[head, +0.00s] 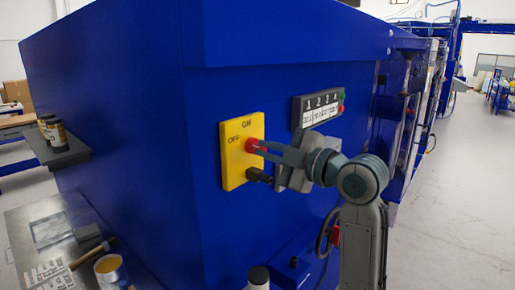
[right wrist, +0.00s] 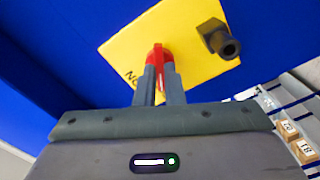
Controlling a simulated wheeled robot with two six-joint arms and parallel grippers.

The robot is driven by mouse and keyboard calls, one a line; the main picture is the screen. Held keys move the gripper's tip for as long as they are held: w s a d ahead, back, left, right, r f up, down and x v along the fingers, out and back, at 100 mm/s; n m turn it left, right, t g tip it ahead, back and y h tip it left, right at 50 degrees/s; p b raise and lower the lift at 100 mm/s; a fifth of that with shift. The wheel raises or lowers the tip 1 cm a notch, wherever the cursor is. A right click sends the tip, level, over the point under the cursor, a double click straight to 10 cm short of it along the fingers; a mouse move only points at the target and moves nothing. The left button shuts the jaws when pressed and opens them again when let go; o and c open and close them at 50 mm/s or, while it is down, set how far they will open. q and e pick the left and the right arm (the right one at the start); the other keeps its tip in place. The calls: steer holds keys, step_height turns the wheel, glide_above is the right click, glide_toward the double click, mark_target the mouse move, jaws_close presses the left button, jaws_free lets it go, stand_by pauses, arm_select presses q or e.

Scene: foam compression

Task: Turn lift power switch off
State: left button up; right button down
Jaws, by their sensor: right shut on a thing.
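The lift power switch is a yellow plate (head: 238,163) marked ON and OFF on the front of a large blue machine, with a red knob (head: 251,146) in its middle. My right gripper (head: 262,150) is at the plate, its fingers shut on the red knob. In the right wrist view the yellow plate (right wrist: 150,45) fills the top middle, and the red knob (right wrist: 158,62) stands between the two fingertips (right wrist: 159,80). The fingers hide part of the knob, and I cannot tell exactly which mark it points to. My left gripper is not in view.
A black fitting (head: 259,176) sticks out at the plate's lower right. A numbered panel (head: 317,109) with small buttons is right of the plate. A steel table (head: 28,225) with a hammer (head: 93,254) and a can (head: 111,271) stands lower left. Open floor lies right.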

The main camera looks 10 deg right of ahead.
steer(key=n+b, duration=0.2)
steer(key=n, duration=0.1)
steer(key=shift+f+n+b, duration=0.15)
steer(key=shift+n+b, duration=0.15)
steer(key=shift+n, duration=0.1)
steer(key=shift+n+b, duration=0.4)
steer(key=shift+n, duration=0.5)
steer(key=c, duration=0.8)
jaws_free()
steer(key=shift+o, duration=0.2)
steer(key=v, duration=0.7)
